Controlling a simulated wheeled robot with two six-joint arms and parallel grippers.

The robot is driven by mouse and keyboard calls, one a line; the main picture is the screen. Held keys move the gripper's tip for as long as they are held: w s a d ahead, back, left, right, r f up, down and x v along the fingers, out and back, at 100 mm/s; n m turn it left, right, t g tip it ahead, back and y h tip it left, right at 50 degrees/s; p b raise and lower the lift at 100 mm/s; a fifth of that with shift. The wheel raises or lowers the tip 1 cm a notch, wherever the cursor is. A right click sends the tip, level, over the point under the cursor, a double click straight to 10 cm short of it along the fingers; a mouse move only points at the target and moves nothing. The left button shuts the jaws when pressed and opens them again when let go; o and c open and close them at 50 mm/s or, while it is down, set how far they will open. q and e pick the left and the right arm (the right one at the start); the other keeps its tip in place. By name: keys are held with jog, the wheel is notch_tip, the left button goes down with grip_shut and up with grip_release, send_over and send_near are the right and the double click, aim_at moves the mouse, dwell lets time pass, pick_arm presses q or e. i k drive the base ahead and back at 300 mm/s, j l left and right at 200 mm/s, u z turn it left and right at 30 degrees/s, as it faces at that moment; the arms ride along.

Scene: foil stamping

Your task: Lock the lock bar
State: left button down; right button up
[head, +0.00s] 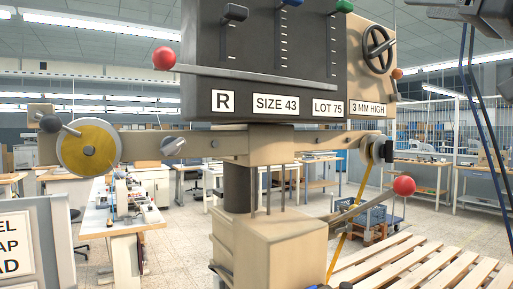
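A long grey bar with a red ball knob (164,58) at its left end, which looks like the lock bar (260,77), crosses the lower front of the dark slider panel (262,48). It slopes slightly down to the right, below the slider knobs and above the labels "R", "SIZE 43" and "LOT 75". A second grey lever (370,200) with a red ball is lower right on the machine. Whether the bar is latched cannot be told. I see no gripper fingers clearly. Nothing is seen touching the bar.
A yellow foil reel (88,150) hangs left on the beige cross arm (215,146). A handwheel (379,42) is upper right. A grey mechanical part (482,14) and hanging cables fill the top right corner. A wooden pallet (420,265) lies lower right.

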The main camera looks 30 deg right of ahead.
aim_at(165, 59)
jog(key=k+l, duration=0.15)
jog(key=k, duration=0.85)
